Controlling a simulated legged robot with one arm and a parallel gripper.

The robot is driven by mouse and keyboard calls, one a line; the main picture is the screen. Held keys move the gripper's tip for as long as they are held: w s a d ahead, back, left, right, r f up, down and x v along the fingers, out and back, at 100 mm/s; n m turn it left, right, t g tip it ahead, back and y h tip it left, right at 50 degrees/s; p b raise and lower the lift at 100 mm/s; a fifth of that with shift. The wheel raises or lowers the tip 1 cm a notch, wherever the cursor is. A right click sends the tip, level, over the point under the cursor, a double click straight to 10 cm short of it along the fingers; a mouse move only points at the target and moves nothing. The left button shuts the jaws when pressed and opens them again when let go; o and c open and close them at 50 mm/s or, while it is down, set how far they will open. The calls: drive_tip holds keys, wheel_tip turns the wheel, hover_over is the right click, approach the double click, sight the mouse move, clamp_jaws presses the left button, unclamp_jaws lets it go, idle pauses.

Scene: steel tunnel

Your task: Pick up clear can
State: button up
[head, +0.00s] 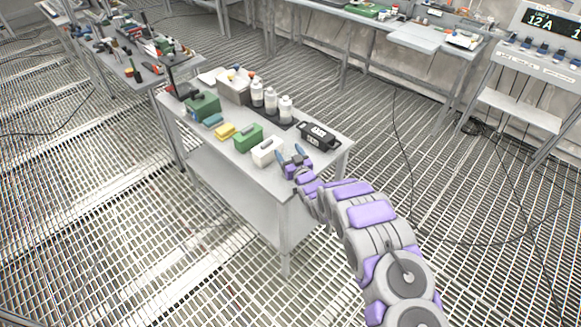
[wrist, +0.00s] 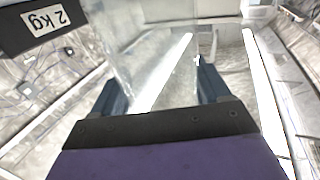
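A clear, see-through can (wrist: 160,60) shows faintly in the wrist view, between and beyond my fingers. Its edges are hard to make out against the bright grey table. My gripper (wrist: 163,88) has its two dark blue fingers spread apart, one on each side of the can. Whether they touch it is not clear. In the head view my gripper (head: 292,157) is at the near right end of the grey table (head: 270,184), and I cannot make out the can there.
A black box (head: 319,135), marked 2 kg in the wrist view (wrist: 45,22), stands close to my gripper. A white case (head: 267,151) and a green case (head: 248,137) stand to its left. White bottles (head: 270,98) stand farther back. The table's near right corner is bare.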

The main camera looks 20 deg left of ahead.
drive_tip(key=shift+a+f, duration=0.1)
drive_tip(key=shift+a, duration=0.15)
drive_tip(key=c, duration=0.5)
drive_tip(key=shift+d, duration=0.1)
drive_tip(key=c, duration=0.5)
